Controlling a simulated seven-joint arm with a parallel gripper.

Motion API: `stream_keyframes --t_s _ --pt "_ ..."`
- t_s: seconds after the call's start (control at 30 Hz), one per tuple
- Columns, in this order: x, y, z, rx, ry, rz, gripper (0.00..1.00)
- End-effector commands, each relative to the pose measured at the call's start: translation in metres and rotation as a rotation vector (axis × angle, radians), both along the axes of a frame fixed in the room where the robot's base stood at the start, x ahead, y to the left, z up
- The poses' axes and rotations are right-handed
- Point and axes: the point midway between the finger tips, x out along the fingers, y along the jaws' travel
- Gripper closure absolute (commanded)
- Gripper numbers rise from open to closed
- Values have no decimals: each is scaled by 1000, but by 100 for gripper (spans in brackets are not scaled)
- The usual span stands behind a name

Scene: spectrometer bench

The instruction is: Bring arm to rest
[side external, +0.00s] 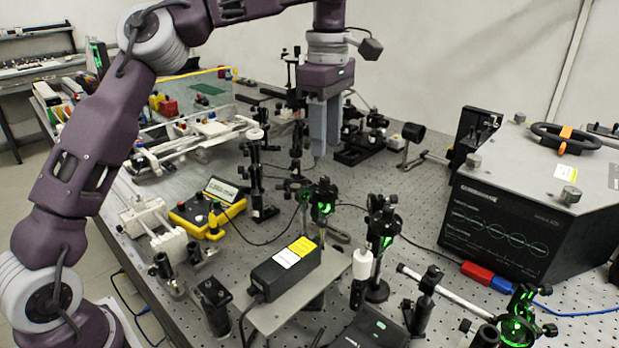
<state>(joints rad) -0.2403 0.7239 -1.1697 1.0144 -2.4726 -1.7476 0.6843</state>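My gripper (324,138) hangs from my arm at the upper middle of the side external view, pointing straight down. Its two grey-blue fingers stand above the optical bench (420,207), among the posts and optics. The fingers appear close together, seen partly edge-on, and I cannot tell whether a gap lies between them. No held object shows at the fingertips. My arm rises from the lower left, bends at the top left and reaches over the bench to the gripper.
Lens mounts with green light, such as one mount (323,200), crowd the bench below and around the gripper. A large dark spectrometer box (520,215) stands at the right. A black power box (286,268) and a yellow controller (208,207) sit in front.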

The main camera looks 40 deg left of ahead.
Motion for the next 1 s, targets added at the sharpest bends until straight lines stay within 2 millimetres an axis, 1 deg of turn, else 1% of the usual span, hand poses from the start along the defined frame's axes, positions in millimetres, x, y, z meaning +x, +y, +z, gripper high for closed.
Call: stream_keyframes --t_s 0.07,0.13,0.17,0.2,0.27,0.3,0.33,0.37,0.4,0.43,0.47,0.5,0.53,0.57,0.6,0.63,0.67,0.7,0.73,0.77,0.8,0.87,0.9,1.0 --pt "7 3 6 34 -59 9 61" --pt "30 12 29 128 -243 28 61" --pt "42 17 47 183 -356 29 61" --pt "59 22 78 261 -526 17 61" --pt "77 23 135 372 -788 -40 61" --pt "81 15 174 437 -948 -105 61" --pt "81 7 202 483 -1060 -170 61" --pt "77 -5 229 528 -1165 -247 61" --pt "65 -26 260 583 -1290 -378 61" --pt "52 -46 278 622 -1368 -499 61" --pt "34 -66 288 660 -1427 -641 61" --pt "5 -92 287 697 -1458 -846 61" --pt "-17 -106 274 715 -1442 -998 61" --pt "-39 -114 255 723 -1400 -1136 61" --pt "-66 -115 224 719 -1320 -1284 61" --pt "-84 -112 201 710 -1251 -1373 61" --pt "-102 -107 178 698 -1178 -1449 61" --pt "-126 -96 148 678 -1078 -1527 61" --pt "-144 -86 125 658 -1001 -1575 61" --pt "-162 -74 104 636 -924 -1615 61" --pt "-185 -59 78 608 -826 -1656 61" --pt "-219 -37 43 563 -690 -1696 61" --pt "-239 -23 23 534 -611 -1712 61" --pt "-279 4 -12 476 -458 -1731 61"
